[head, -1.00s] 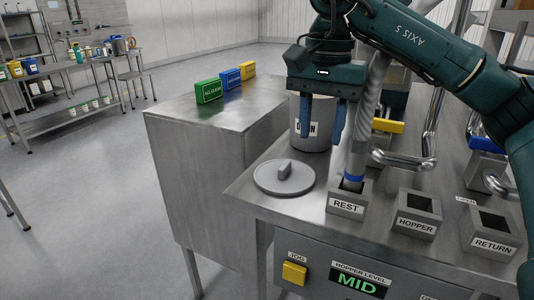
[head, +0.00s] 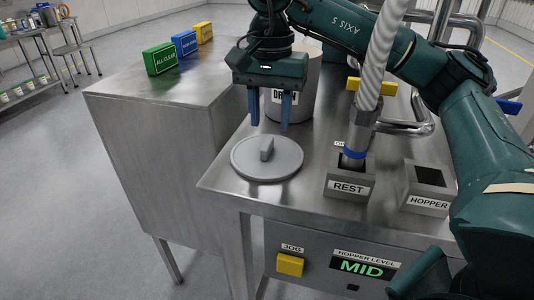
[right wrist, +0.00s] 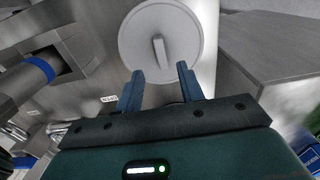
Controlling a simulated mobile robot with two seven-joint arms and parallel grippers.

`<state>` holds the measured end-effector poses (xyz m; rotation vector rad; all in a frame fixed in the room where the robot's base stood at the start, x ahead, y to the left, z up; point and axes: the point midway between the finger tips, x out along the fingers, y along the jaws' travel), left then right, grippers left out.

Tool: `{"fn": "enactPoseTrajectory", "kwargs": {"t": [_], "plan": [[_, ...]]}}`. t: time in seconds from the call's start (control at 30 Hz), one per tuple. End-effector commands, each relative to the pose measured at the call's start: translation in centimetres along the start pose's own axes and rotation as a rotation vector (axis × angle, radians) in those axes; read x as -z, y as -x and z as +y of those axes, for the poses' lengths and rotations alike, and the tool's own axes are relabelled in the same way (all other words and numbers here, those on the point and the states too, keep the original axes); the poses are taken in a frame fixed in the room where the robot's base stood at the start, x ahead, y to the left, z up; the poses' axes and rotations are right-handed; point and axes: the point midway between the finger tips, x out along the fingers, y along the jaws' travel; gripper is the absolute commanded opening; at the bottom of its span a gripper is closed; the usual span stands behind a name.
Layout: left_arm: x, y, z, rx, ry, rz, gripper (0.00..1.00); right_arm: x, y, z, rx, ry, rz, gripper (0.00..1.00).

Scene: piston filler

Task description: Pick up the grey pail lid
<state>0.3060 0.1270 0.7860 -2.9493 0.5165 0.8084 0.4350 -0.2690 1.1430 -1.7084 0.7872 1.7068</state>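The grey pail lid (head: 266,164) is a round flat disc with an upright bar handle (head: 267,149) in its middle. It lies flat on the metal bench near the front left corner. My right gripper (head: 270,127) points down above and just behind the lid, fingers apart and empty. In the right wrist view the lid (right wrist: 161,40) lies beyond the open fingertips (right wrist: 160,72), with its handle (right wrist: 159,50) roughly in line with the gap. The grey pail (head: 292,90) stands behind the gripper, partly hidden by it. My left gripper is not in view.
The REST holder (head: 348,188) right of the lid holds a nozzle with a blue band (head: 354,153). The HOPPER holder (head: 428,190) is further right. Green, blue and yellow blocks (head: 183,44) stand on the left cabinet. A yellow JOG button (head: 290,265) is on the front panel.

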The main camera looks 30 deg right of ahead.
Motion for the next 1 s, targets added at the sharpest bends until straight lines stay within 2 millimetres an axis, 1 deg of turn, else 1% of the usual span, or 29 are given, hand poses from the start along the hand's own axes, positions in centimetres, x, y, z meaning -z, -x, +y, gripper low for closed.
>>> {"fn": "enactPoseTrajectory", "kwargs": {"t": [0.07, 0.2, 0.3, 0.4, 0.67, 1.0], "plan": [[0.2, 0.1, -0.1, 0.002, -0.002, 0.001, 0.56, -0.1, -0.6, 0.0, -0.003, 0.001, 0.0, 0.38], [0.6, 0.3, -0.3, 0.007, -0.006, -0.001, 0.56, -0.7, -2.7, -0.1, -0.005, 0.0, -0.002, 0.38], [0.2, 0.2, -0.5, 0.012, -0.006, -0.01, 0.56, -0.7, -4.1, -0.2, -0.002, -0.002, -0.001, 0.38], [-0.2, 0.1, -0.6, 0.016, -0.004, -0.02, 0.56, -0.7, -5.0, -0.2, -0.002, -0.001, -0.002, 0.38], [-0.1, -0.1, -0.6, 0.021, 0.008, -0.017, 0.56, -0.7, -5.2, -0.2, 0.0, -0.001, -0.001, 0.37], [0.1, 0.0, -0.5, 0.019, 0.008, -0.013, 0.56, -0.7, -5.2, -0.2, 0.0, -0.001, -0.001, 0.1]]}}
